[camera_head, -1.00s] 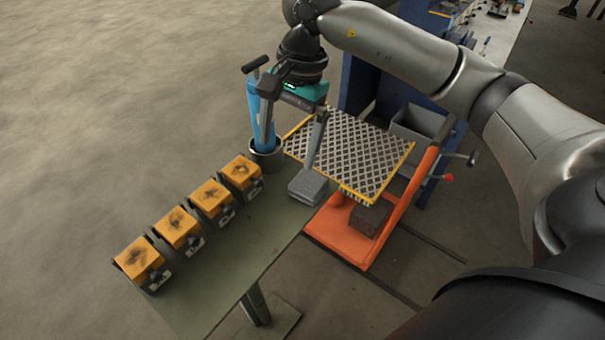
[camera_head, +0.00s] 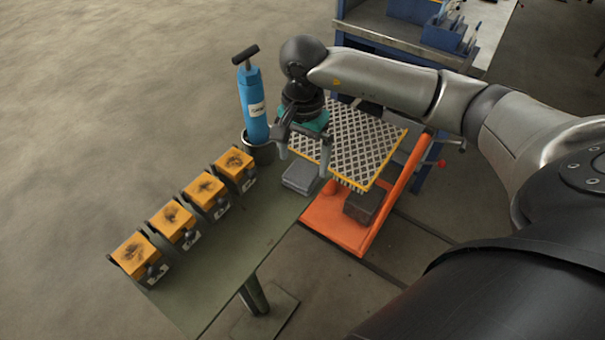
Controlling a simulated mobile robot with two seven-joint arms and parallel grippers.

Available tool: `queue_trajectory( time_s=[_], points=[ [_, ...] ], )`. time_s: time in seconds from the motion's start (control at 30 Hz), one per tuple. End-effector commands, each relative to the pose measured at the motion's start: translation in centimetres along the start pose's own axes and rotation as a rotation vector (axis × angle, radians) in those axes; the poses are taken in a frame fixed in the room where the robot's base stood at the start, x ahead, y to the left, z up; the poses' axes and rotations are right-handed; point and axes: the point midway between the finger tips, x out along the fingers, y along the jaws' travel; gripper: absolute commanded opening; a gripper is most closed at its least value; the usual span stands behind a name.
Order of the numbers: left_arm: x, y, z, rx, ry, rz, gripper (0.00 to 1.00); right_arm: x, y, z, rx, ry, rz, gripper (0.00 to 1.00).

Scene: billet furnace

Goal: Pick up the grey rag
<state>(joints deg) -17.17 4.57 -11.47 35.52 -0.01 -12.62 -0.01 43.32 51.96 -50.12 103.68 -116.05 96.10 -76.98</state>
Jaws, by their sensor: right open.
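The grey rag (camera_head: 300,178) is a small folded square lying flat near the right edge of the green-grey table. My right gripper (camera_head: 304,163) is open and points down just above and behind the rag. One finger shows near the rag's left side and the other near its right side. I cannot tell whether either finger touches it. The rag's top and front are visible. My left gripper is not in view.
A blue pump bottle (camera_head: 252,104) stands in a dark round holder (camera_head: 262,153) beside the rag. Several orange blocks (camera_head: 174,219) line the table's left side. An orange cart (camera_head: 340,222) with a checkered plate (camera_head: 358,140) stands just right of the table.

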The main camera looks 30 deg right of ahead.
Motion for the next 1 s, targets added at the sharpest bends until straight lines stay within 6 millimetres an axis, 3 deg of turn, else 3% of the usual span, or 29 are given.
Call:
queue_trajectory(
  time_s=[0.23,0.53,1.0],
  points=[
    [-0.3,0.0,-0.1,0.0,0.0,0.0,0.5,3.6,0.0,0.3,0.0,-0.003,0.003,1.0],
    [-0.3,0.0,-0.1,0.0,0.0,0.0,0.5,4.1,0.0,0.3,-0.001,-0.001,0.0,1.0],
    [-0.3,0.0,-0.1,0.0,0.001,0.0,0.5,4.1,0.0,0.3,0.0,-0.001,0.0,0.48]
  ],
)
